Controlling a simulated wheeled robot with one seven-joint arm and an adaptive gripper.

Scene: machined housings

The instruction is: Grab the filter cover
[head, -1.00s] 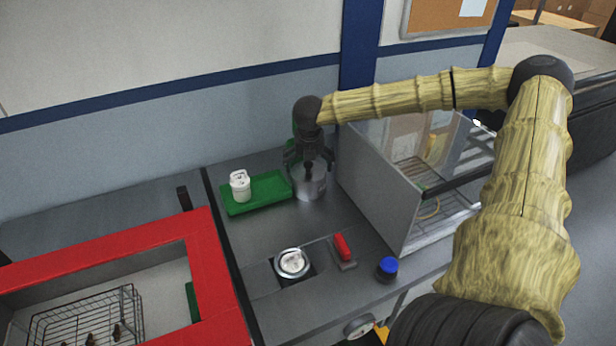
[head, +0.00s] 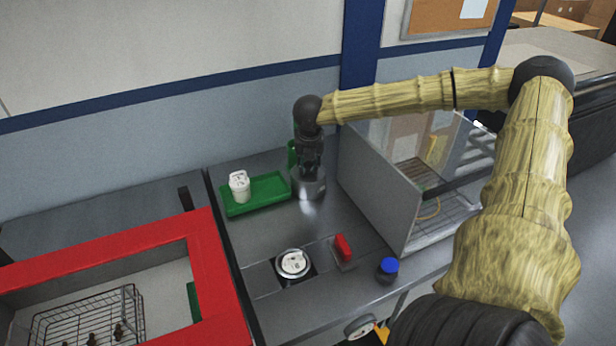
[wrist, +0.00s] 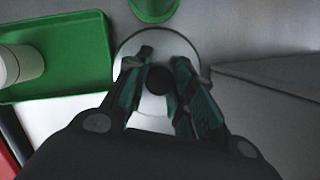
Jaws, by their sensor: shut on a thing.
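The filter cover (head: 309,189) looks like a round, shiny metal piece with a black knob. It stands on the grey counter, right of the green tray. In the wrist view its pale round top (wrist: 160,38) shows below my gripper (wrist: 162,66), with the dark knob (wrist: 159,81) between the fingers. My gripper, also seen in the head view (head: 310,172), points down and is shut on the cover's knob. The fingers hide part of the cover. I cannot tell whether its base is clear of the counter.
The green tray (head: 269,201) holds a white jar (head: 239,186). A glass-sided enclosure (head: 378,195) stands close on the right. In front are a round white-topped fitting (head: 293,263), a red block (head: 343,247) and a blue-capped jar (head: 388,268). A red-framed bin (head: 215,270) is at left.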

